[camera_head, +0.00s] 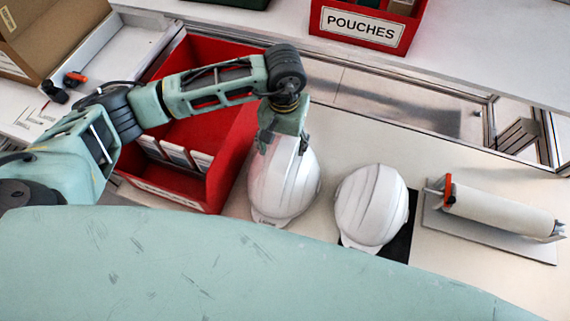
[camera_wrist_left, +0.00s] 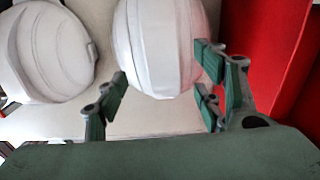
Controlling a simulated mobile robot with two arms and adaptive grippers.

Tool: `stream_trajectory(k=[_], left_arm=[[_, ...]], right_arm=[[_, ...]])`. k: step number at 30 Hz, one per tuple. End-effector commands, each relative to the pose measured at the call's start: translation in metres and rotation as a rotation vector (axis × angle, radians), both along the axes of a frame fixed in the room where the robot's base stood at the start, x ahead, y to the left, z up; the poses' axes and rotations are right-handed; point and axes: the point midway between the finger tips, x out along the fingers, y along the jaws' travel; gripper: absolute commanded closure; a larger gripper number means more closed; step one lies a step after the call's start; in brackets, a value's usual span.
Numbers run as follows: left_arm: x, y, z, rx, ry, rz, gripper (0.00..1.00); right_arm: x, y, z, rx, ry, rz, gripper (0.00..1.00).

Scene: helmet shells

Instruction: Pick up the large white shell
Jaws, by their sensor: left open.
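Two white helmet shells stand side by side on the pale bench. The left shell (camera_head: 284,187) looks slightly larger; the other shell (camera_head: 371,205) is to its right, partly over a black mat. My left gripper (camera_head: 283,143) is open at the far end of the left shell and overlaps it in the head view. In the left wrist view, this shell (camera_wrist_left: 158,45) lies ahead of and between the spread fingers (camera_wrist_left: 161,85), with no clear grip on it. The second shell (camera_wrist_left: 50,50) shows at the left there. My right gripper is out of view.
A red bin (camera_head: 227,158) with white-edged items stands close to the left shell; its red wall (camera_wrist_left: 265,50) is near the fingers. A roll in a holder (camera_head: 497,213) lies at the right. A red POUCHES bin (camera_head: 362,27) and a cardboard box (camera_head: 50,35) are at the back.

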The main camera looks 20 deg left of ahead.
Motion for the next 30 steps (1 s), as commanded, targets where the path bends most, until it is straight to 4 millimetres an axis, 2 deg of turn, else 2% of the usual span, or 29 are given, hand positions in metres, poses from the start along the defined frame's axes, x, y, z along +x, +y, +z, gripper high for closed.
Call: stream_trajectory(k=[3, 8, 13, 18, 21, 30], left_arm=[[0.0, 0.001, -0.012, 0.0, 0.004, 0.001, 0.38], [0.003, 0.004, -0.035, -0.001, 0.006, 0.002, 0.38], [0.004, 0.004, -0.056, -0.002, 0.003, 0.0, 0.38], [0.005, 0.004, -0.059, -0.003, 0.0, -0.001, 0.38], [0.005, 0.004, -0.059, -0.003, 0.0, -0.001, 0.38], [0.005, 0.004, -0.059, -0.003, 0.0, 0.0, 0.64]], right_arm=[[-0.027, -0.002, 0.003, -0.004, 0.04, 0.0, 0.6], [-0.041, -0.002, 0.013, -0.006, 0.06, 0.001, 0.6], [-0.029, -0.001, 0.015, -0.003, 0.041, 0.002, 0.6], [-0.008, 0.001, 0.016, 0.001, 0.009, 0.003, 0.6], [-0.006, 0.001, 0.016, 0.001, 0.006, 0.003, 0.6], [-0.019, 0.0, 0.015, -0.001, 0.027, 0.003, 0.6]])
